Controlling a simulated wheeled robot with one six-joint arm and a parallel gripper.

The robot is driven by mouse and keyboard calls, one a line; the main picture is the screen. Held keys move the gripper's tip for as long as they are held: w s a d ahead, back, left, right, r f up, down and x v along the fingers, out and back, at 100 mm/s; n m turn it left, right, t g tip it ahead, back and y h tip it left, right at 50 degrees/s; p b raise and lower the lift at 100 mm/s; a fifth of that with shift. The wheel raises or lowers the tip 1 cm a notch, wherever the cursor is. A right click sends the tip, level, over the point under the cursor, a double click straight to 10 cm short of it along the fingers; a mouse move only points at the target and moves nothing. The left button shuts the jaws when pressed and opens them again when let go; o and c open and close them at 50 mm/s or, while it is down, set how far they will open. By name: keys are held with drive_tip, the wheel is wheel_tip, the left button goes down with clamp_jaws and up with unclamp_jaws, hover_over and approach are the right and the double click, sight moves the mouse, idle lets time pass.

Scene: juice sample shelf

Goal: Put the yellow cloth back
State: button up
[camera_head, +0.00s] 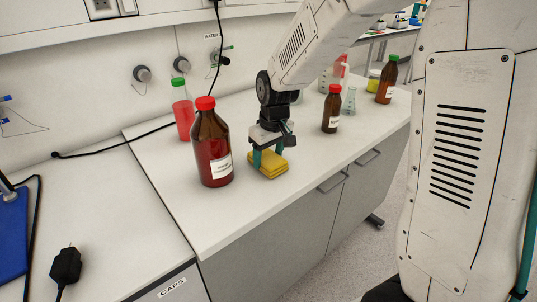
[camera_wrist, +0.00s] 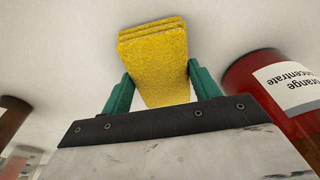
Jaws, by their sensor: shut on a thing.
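The yellow cloth (camera_head: 267,166) is a folded, layered square at the bench top, just right of a large brown bottle with a red cap. My gripper (camera_head: 268,156) points down over it, its green fingers at the cloth. In the wrist view the cloth (camera_wrist: 158,62) lies between the two green fingers (camera_wrist: 155,90), one on each side, and my gripper is shut on it. I cannot tell whether the cloth touches the bench or is slightly above it.
The large brown bottle (camera_head: 211,148) stands close to the left of my gripper; its label (camera_wrist: 292,87) reads orange concentrate. A red-filled bottle (camera_head: 183,115) is behind it. Smaller brown bottles (camera_head: 332,108) (camera_head: 387,82) and a glass flask (camera_head: 349,101) stand to the right. The bench front (camera_head: 225,215) is clear.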

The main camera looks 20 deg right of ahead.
sight(272, 160)
drive_tip(key=o, duration=1.1)
drive_tip(key=shift+f, duration=0.1)
wheel_tip(272, 160, up, 11)
drive_tip(key=s, duration=0.2)
drive_tip(key=s+d+r+m, duration=0.1)
drive_tip(key=s, duration=0.8)
drive_tip(key=s+d+r+m, duration=0.1)
drive_tip(key=s, duration=0.8)
drive_tip(key=s+d+m, duration=0.1)
drive_tip(key=s, duration=0.9)
drive_tip(key=shift+r+m+g+h, duration=0.3)
drive_tip(key=shift+r, duration=0.1)
drive_tip(key=shift+w, duration=0.1)
